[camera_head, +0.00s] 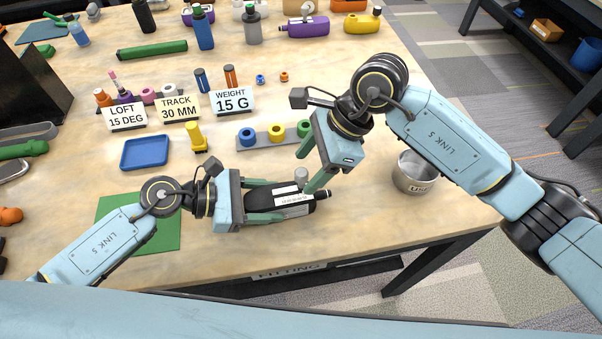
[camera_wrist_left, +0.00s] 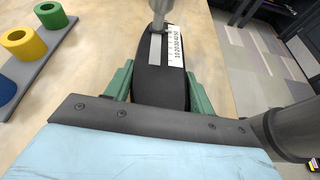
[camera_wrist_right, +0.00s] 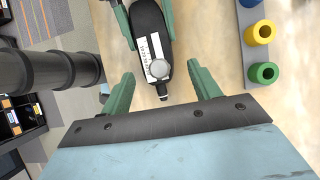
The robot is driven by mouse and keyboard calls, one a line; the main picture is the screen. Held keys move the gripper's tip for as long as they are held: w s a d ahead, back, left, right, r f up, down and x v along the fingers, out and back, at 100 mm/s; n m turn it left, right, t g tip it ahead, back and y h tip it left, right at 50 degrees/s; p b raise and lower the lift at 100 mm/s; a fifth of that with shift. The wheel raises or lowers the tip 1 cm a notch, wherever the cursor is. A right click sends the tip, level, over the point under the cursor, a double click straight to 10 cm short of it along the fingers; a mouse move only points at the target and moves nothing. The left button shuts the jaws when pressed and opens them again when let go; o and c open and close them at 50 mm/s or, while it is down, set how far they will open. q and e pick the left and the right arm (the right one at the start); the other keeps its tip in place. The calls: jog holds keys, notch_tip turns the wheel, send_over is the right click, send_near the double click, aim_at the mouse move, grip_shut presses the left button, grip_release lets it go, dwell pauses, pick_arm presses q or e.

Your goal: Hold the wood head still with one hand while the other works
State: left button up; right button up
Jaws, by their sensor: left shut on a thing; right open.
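The black wood head (camera_head: 262,203) lies near the table's front edge, with a white scale label (camera_wrist_left: 176,45) on its upper face. My left gripper (camera_head: 290,198) is shut on it, one green finger along each side. A grey cylinder (camera_head: 301,174) stands on the head near its right end; it shows from above in the right wrist view (camera_wrist_right: 158,70). A short black hosel-like tip (camera_wrist_right: 162,90) sticks out at that end. My right gripper (camera_head: 312,172) is open above this end; its fingers are apart and hold nothing.
A grey rack (camera_head: 262,138) with blue, yellow and green rings lies behind the head. A metal cup (camera_head: 414,172) stands at the right near the table edge. A yellow piece (camera_head: 195,137), a blue tray (camera_head: 145,152) and a green mat (camera_head: 165,232) lie left.

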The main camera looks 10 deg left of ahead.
aim_at(305, 171)
jog(key=shift+x, duration=1.8)
jog(key=c, duration=1.1)
